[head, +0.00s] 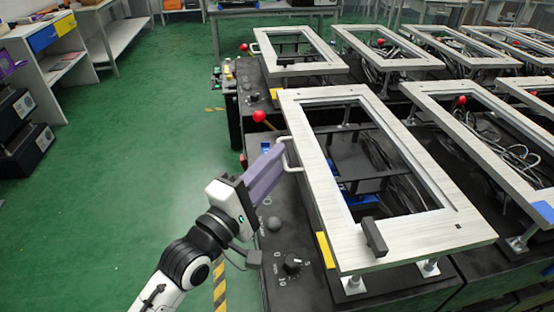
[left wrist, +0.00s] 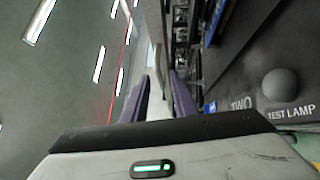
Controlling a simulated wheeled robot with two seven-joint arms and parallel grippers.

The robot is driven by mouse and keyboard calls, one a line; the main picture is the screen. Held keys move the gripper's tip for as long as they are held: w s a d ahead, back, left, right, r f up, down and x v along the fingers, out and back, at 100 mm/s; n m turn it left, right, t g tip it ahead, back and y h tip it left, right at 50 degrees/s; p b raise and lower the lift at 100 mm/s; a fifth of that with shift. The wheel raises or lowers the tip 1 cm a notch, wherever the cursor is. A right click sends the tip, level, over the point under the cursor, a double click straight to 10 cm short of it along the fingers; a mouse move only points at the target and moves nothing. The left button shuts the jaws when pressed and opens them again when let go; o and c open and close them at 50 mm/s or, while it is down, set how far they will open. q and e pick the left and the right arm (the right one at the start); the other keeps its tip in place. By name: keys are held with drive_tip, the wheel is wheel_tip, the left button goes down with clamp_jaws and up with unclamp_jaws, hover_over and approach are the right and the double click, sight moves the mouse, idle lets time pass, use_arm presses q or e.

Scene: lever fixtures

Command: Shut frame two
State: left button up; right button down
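Frame two, a brushed-metal rectangular frame (head: 322,180), stands raised on short posts over a black box with cables inside. A pale bar handle (head: 289,158) sticks out from its left side. My left gripper (head: 279,150) has long purple fingers that reach this handle from the front left. In the left wrist view the fingers (left wrist: 158,82) are apart, with the pale handle (left wrist: 154,62) showing between or just beyond them; contact is unclear. The label "TWO" (left wrist: 241,103) is on the black panel beside them. My right gripper is not in view.
A red ball lever (head: 259,116) stands just beyond the handle. A dark block (head: 374,236) sits on the frame's near edge. A knob (head: 292,263) is on the panel. Similar frames (head: 300,50) stand behind and to the right. Green floor at left is open.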

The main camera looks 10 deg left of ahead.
use_arm(q)
drive_tip(key=shift+w+d+r, duration=0.1)
drive_tip(key=shift+w+d, duration=0.1)
drive_tip(key=shift+w, duration=0.15)
clamp_jaws()
idle(1.2)
